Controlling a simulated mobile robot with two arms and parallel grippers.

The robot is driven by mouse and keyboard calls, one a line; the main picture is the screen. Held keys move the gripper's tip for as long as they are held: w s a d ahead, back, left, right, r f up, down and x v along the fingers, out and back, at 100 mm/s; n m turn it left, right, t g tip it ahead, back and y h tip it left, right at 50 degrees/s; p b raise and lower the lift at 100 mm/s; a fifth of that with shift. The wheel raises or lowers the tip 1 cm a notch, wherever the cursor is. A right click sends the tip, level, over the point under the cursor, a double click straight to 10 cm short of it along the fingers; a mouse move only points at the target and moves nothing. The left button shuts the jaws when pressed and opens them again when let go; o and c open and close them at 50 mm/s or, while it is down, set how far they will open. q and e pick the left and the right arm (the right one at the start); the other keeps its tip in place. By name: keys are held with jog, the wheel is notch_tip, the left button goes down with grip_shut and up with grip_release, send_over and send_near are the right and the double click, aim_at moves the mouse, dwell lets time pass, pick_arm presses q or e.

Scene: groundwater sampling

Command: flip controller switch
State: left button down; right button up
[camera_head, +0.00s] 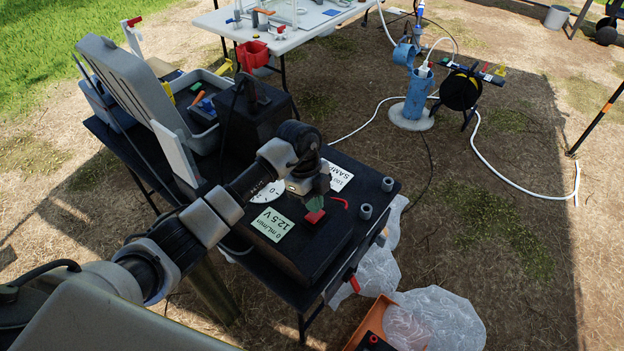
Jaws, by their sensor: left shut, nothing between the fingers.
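The controller is a black box (309,258) on the dark table, with a green display (272,225) reading "0 mL/min 12.5 V". A white round dial (268,191) is on its top, partly covered by my arm. A small red part (315,217), which looks like the switch, shows on the top right under my fingers. My left gripper (315,205) is shut and empty, pointing down over this red part. I cannot tell whether it touches it, nor the switch's position. My right gripper is not in view.
The dark table (378,184) also carries a black box (257,112) and an open grey case (130,85). Clear plastic bags (436,318) and an orange crate (372,322) stand at its right front. A blue wellhead (416,98), hoses and a white table (300,36) are behind.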

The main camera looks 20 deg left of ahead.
pick_arm(q)
jog(key=shift+s+a+f, duration=0.1)
jog(key=shift+s+f, duration=0.1)
jog(key=shift+f, duration=0.8)
